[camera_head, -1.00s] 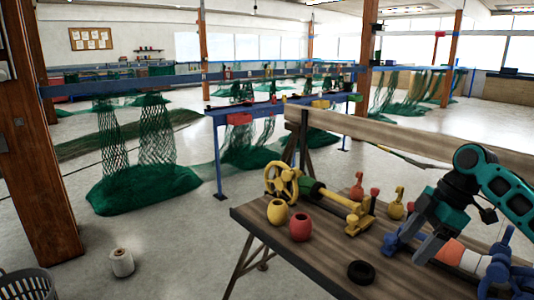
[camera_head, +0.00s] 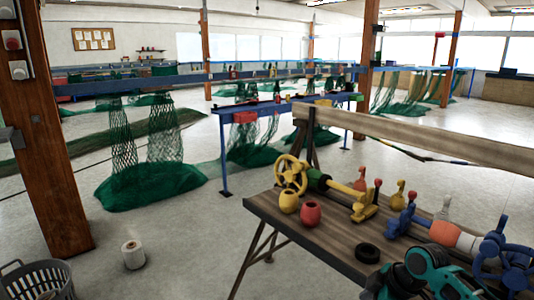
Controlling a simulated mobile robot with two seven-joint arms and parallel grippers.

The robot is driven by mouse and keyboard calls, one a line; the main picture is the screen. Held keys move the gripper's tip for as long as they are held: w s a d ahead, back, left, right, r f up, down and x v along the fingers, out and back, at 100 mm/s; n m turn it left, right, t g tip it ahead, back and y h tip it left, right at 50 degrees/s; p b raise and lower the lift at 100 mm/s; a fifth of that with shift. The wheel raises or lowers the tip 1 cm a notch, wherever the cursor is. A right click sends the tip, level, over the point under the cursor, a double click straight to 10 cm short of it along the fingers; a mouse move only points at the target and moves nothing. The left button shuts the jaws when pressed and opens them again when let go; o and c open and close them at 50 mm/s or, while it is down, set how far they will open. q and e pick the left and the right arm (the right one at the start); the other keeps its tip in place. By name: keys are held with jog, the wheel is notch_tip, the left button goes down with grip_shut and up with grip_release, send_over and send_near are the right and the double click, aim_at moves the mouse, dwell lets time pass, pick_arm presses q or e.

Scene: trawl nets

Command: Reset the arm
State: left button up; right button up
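My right arm comes in from the lower right, in front of the near edge of the wooden workbench (camera_head: 325,243). Its dark gripper (camera_head: 376,288) is low at the bottom edge of the picture and partly cut off. I cannot tell whether its fingers are open or shut, and I see nothing held in it. My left arm and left gripper are not in view.
The bench holds a yellow handwheel tool (camera_head: 292,174), a yellow pot (camera_head: 289,202), a red pot (camera_head: 310,212), a black ring (camera_head: 367,253) and a blue-and-orange tool (camera_head: 443,232). A wooden post (camera_head: 45,150) and grey basket (camera_head: 38,278) stand left.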

jog(key=s+a+f+m+t, duration=0.3)
jog(key=s+f+m, duration=0.15)
jog(key=s, duration=0.25)
jog(key=s+a+f+m+t, duration=0.2)
jog(key=s+a+f+m, duration=0.15)
jog(key=s+f, duration=0.25)
jog(key=s+d+r+m+t+h, duration=0.1)
jog(key=s+d+m+t+h, duration=0.1)
jog(key=s, duration=0.6)
jog(key=shift+s+r+m+t, duration=0.15)
jog(key=shift+r+m+t, duration=0.1)
jog(key=shift+m+t, duration=0.15)
